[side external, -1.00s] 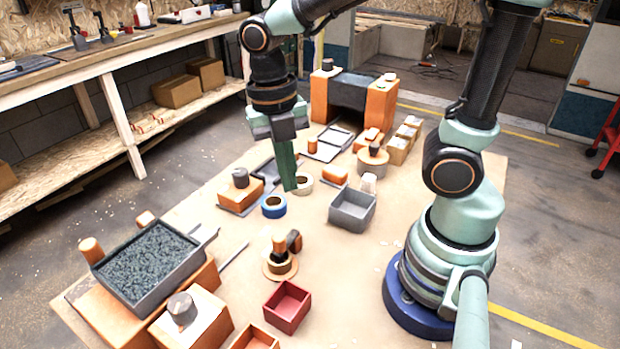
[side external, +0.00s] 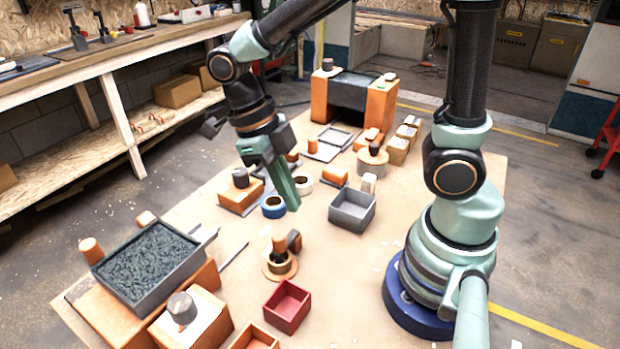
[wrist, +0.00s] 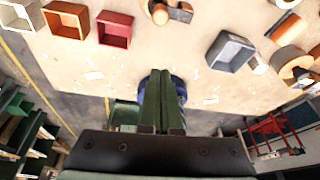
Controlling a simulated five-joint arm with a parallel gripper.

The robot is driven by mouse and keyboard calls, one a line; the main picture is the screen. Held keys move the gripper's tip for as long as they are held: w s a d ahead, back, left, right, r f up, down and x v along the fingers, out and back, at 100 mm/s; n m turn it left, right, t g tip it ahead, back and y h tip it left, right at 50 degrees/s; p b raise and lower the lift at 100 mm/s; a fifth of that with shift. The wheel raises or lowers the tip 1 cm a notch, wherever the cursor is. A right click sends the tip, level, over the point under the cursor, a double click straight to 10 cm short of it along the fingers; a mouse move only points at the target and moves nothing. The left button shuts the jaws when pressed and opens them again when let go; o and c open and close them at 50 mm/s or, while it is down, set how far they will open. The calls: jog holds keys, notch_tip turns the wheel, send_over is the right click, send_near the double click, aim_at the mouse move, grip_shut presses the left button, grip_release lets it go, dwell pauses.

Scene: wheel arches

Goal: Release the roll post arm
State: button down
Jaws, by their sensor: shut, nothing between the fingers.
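A round post (side external: 279,250) with an orange top stands on a disc base in the middle of the bench in the side view. A short orange and dark arm (side external: 294,241) sits at its right side. In the wrist view the post (wrist: 160,14) and its arm (wrist: 181,12) are at the top edge, partly cut off. My gripper (side external: 291,203) is shut and empty, its green fingers tilted downward above the bench, behind the post and apart from it. The closed fingers also show in the wrist view (wrist: 161,76). I cannot tell how the arm is fastened.
A grey bin (side external: 352,209) stands right of the gripper, with a blue tape roll (side external: 273,207) left of it. A red bin (side external: 287,306) is at the front. A tray of dark granules (side external: 150,262) stands on orange blocks at left. Bare bench lies between post and grey bin.

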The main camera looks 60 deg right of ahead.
jog(key=x, duration=1)
jog(key=shift+s+a+f, duration=0.15)
jog(key=shift+s+a, duration=0.05)
jog(key=w, duration=0.2)
jog(key=shift+w+a, duration=0.2)
jog(key=shift+w, duration=0.15)
jog(key=shift+w+a, duration=0.15)
jog(key=shift+w, duration=0.6)
